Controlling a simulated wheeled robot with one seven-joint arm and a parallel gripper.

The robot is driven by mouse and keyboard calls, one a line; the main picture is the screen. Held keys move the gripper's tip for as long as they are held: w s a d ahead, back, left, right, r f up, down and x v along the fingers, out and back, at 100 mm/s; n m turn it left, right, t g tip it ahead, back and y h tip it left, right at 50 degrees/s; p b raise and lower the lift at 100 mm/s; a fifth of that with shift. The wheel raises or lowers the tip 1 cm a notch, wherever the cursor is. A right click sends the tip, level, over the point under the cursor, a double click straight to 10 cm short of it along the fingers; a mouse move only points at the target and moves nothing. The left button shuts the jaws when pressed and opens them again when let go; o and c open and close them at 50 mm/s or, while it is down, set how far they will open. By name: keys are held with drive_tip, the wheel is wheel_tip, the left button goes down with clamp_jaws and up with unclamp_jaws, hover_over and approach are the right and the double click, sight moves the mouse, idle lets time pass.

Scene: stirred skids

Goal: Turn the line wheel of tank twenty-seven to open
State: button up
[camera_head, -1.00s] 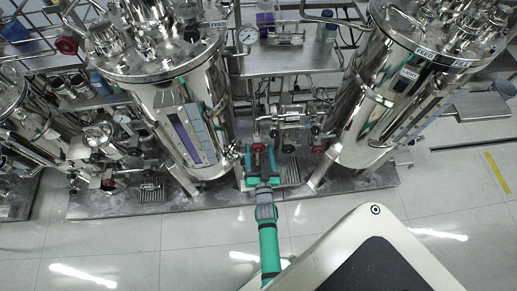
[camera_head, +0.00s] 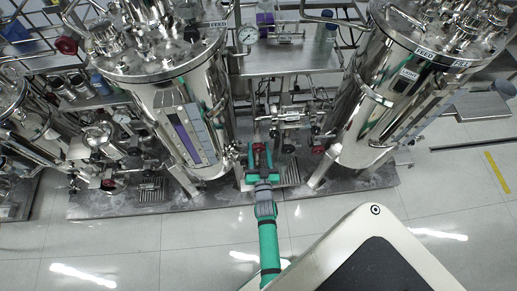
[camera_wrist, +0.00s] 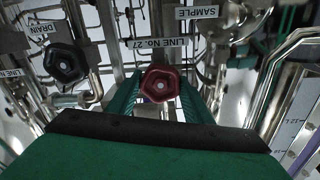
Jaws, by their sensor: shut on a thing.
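The line wheel (camera_wrist: 160,84) is a small dark red handwheel with a pale centre. In the head view my gripper (camera_head: 261,162) reaches to the low pipework between the two large steel tanks. There the red wheel is mostly hidden between the fingers. How far the wheel is turned cannot be read.
A black handwheel (camera_wrist: 66,63) near a "DRAIN" label (camera_wrist: 38,33) is close on the left in the wrist view. A "SAMPLE" label (camera_wrist: 197,13) hangs above. Steel tanks (camera_head: 185,125) (camera_head: 365,110) flank my arm. Another red wheel (camera_head: 318,149) is to the right.

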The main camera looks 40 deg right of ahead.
drive_tip(key=n, duration=0.8)
drive_tip(key=shift+a, duration=0.1)
drive_tip(key=n, duration=0.4)
drive_tip(key=shift+w+n, duration=0.1)
drive_tip(key=shift+n, duration=0.2)
drive_tip(key=shift+a+n, duration=0.1)
drive_tip(key=shift+n, duration=1.5)
drive_tip(key=shift+f, duration=0.1)
drive_tip(key=o, duration=1)
drive_tip(key=v, duration=1)
drive_tip(key=shift+s+a, duration=0.2)
drive_tip(key=shift+s, duration=0.15)
